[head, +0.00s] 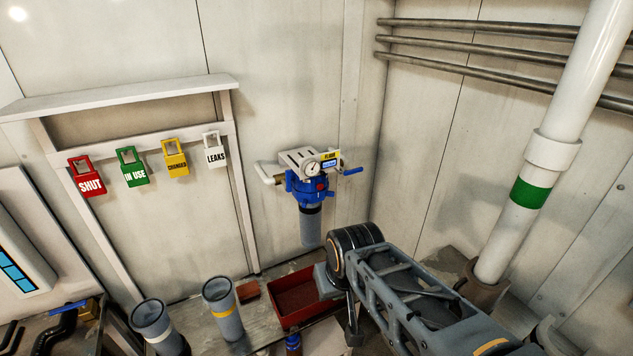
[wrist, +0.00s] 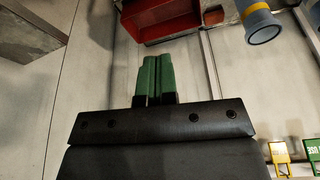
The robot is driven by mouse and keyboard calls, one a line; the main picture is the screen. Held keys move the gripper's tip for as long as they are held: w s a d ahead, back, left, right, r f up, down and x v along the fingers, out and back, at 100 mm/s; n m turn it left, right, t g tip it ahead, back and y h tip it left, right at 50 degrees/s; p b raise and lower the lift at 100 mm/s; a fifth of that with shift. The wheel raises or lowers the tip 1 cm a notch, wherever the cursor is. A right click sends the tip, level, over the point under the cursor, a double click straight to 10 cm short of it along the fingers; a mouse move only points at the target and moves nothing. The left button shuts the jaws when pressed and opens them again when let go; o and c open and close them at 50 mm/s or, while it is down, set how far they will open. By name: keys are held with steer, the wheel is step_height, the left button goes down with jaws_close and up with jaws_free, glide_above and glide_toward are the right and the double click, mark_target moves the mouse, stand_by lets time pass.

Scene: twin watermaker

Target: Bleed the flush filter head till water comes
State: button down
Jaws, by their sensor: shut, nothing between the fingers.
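The flush filter head (head: 306,188) is blue with a grey bowl (head: 311,226) hanging below it, mounted on the back wall. A round gauge (head: 313,168), a red button-like spot (head: 320,186) and a blue-handled valve (head: 352,171) on its right show. No water is visible at it. My gripper (wrist: 157,58) has green fingers, which lie together with nothing between them in the wrist view. In the head view my arm reaches in front of and below the filter, apart from it; the fingertips cannot be made out clearly there. The filter does not show in the wrist view.
A red tray (head: 275,318) sits on the bench below the filter, beside a grey cup with a yellow band (head: 222,301) and one with a white band (head: 160,338). Coloured tags, including SHUT (head: 88,183) and LEAKS (head: 215,155), hang left. A white pipe (head: 560,130) stands right.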

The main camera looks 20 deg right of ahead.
mark_target(320, 187)
steer(key=w+d+f+m+y+b, duration=0.2)
steer(key=w+d+f+m+y, duration=0.25)
steer(key=w+d+m, duration=0.75)
steer(key=w+a+r+m+t+y, duration=0.1)
steer(key=r+m, duration=0.3)
steer(key=m, duration=0.4)
steer(key=w+a+r+m+t+y, duration=0.1)
steer(key=w+r+m+t+y, duration=0.2)
steer(key=m, duration=0.6)
steer(key=shift+r+t, duration=0.7)
steer(key=shift+w, duration=0.2)
steer(key=w+a+p, duration=0.1)
steer(key=w, duration=0.7)
steer(key=shift+w, duration=0.25)
